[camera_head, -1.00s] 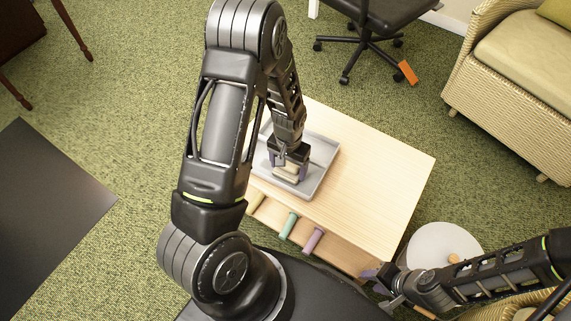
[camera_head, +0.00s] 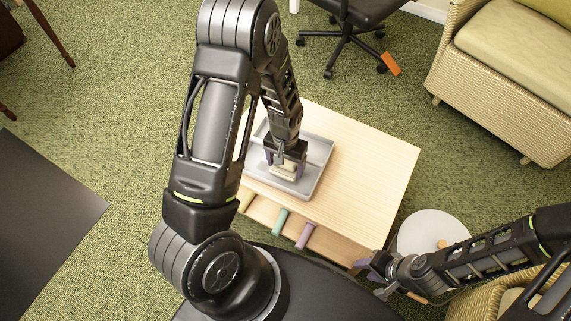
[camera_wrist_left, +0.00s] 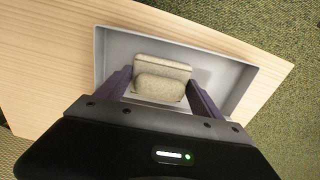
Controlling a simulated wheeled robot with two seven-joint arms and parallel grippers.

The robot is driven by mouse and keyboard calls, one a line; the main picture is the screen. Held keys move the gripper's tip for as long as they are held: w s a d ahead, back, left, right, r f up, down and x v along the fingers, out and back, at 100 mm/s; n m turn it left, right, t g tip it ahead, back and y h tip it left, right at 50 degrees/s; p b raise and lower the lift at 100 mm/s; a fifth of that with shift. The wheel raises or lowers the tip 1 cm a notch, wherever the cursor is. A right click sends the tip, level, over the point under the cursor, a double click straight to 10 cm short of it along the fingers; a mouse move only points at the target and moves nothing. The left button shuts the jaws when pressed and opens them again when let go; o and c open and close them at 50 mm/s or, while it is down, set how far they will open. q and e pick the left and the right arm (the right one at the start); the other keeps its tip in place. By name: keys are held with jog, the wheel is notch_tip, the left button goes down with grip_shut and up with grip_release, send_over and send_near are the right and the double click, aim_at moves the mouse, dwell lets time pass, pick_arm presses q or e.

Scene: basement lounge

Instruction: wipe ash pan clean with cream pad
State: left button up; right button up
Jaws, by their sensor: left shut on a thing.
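The ash pan is a shallow grey rectangular tray (camera_head: 322,165) on the pale wooden table, and its raised wall (camera_wrist_left: 120,42) shows in the left wrist view. My left gripper (camera_head: 286,163) reaches down into the tray. It is shut on the cream pad (camera_head: 282,174), a beige block with a thicker rounded part on a flat part. In the left wrist view the pad (camera_wrist_left: 161,84) sits between the two purple fingers, low over the tray floor. Its contact with the floor is hidden. My right gripper (camera_head: 372,272) is beside the table's front right corner, too small to read its opening.
The pale wooden table (camera_head: 365,165) is bare right of the tray. Green (camera_head: 281,222) and purple (camera_head: 306,235) rolls lie at its front side. A round white stool or table (camera_head: 425,230) stands at right. An office chair (camera_head: 345,40) and wicker sofa (camera_head: 500,80) are behind.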

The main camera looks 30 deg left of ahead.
pick_arm(q)
notch_tip(320, 180, up, 7)
jog(key=p, duration=0.4)
jog(key=shift+p, duration=0.4)
pick_arm(e)
notch_tip(320, 180, up, 6)
jog(key=shift+f, duration=0.2)
